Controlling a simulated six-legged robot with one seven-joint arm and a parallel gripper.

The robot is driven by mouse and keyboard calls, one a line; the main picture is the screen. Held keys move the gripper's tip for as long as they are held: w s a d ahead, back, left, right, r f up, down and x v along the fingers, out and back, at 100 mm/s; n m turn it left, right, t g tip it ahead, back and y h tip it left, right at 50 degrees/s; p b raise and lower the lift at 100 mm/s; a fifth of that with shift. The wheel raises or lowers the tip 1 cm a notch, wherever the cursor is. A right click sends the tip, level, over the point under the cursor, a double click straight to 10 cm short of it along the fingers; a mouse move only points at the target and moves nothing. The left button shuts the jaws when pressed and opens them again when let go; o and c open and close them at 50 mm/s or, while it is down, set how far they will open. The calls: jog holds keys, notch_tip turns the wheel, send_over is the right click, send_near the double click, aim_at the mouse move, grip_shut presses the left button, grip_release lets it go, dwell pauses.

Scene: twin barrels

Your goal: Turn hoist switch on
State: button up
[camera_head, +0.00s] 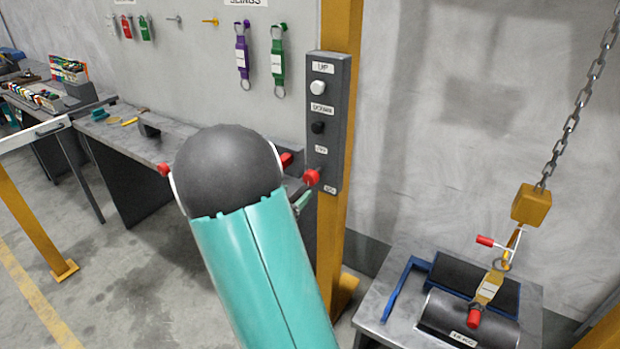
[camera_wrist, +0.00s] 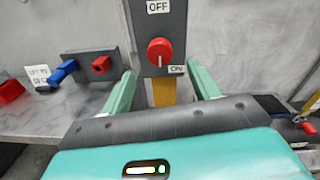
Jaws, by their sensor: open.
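The hoist control box (camera_head: 329,120) is a tall grey panel on a yellow post, with a white button marked UP and a black button below it. Its red switch knob (camera_head: 312,177) is near the bottom. In the wrist view the knob (camera_wrist: 160,51) sits below an OFF label, its white line pointing down; a smaller label at its lower right is hard to read. My gripper (camera_wrist: 161,70) is open, its green fingers on either side below the knob, with nothing visible between them but panel and post. In the head view my arm mostly hides it.
A grey bench (camera_head: 135,150) with blue and red fittings lies to the left. At right, a chain (camera_head: 572,120) with a yellow hook block hangs over a stand holding a dark cylinder (camera_head: 440,312). Slings hang on the wall behind.

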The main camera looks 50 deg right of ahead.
aim_at(308, 179)
jog(key=d, duration=0.6)
jog(key=w+d, duration=0.1)
jog(key=d, duration=0.2)
jog(key=shift+w+d, duration=0.1)
jog(key=shift+d, duration=0.15)
jog(key=c, duration=1)
jog(key=shift+o, duration=0.2)
